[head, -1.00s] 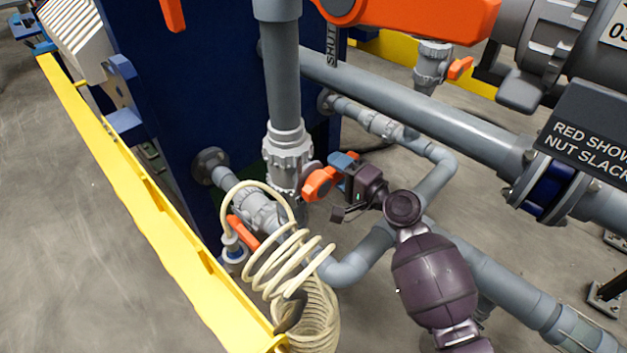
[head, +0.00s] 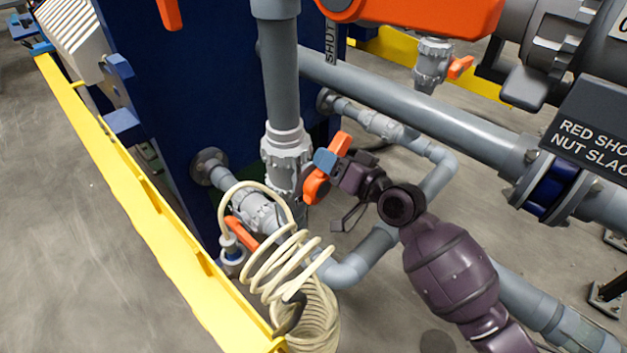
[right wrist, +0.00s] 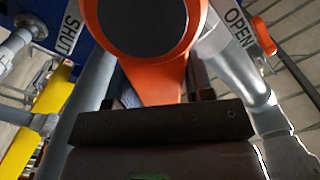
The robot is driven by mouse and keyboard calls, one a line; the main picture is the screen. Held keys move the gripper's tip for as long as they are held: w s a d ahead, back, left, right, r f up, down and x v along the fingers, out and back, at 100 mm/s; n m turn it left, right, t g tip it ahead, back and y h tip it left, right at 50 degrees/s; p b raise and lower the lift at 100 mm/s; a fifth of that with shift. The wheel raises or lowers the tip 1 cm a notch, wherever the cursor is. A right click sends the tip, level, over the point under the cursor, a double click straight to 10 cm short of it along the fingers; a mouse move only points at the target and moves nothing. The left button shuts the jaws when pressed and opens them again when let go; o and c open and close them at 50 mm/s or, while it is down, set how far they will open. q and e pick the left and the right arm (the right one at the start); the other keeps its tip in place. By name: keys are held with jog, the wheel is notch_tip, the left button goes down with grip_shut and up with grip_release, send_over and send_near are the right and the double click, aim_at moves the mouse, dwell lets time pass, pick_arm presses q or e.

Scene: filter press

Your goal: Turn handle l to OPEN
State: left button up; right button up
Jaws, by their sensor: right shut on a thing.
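An orange valve handle (head: 316,187) sits on the grey vertical pipe's valve in the middle of the head view. My right gripper (head: 326,162) reaches it from the right and is shut on it. In the right wrist view the orange handle (right wrist: 155,82) runs from a round dark hub down between the fingers of my right gripper (right wrist: 155,98). A SHUT label (right wrist: 69,36) lies left of the hub and an OPEN label (right wrist: 239,27) lies right of it. The handle points between them, toward the gripper. My left gripper is not in view.
A coiled cream hose (head: 295,275) and a lower orange handle (head: 242,232) are left of my arm. Grey pipes (head: 400,95) cross behind and below it. A large orange part (head: 440,14) hangs above. A yellow rail (head: 150,220) bounds the left.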

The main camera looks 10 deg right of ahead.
aim_at(301, 156)
jog(key=n, duration=0.1)
jog(key=s+a+r+n, duration=0.1)
jog(key=n+p, duration=0.1)
jog(key=n, duration=0.1)
jog(key=shift+s+a+r, duration=0.15)
jog(key=shift+a+r, duration=0.2)
jog(key=shift+s+a+n, duration=0.1)
jog(key=shift+a+n, duration=0.1)
jog(key=shift+n, duration=0.2)
jog(key=shift+s+a+r+n+p, duration=0.1)
jog(key=shift+s+a+n+p, duration=0.15)
jog(key=shift+n, duration=0.25)
jog(key=shift+s+a+n+p, duration=0.1)
jog(key=shift+n+p, duration=0.1)
jog(key=shift+n, duration=0.3)
jog(key=shift+s+a+f+n, duration=0.25)
jog(key=shift+a+n, duration=0.1)
jog(key=shift+n, duration=0.45)
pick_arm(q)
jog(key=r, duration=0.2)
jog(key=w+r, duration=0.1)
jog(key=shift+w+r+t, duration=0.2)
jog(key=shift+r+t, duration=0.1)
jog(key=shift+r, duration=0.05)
pick_arm(e)
jog(key=o, duration=1)
jog(key=shift+a, duration=0.1)
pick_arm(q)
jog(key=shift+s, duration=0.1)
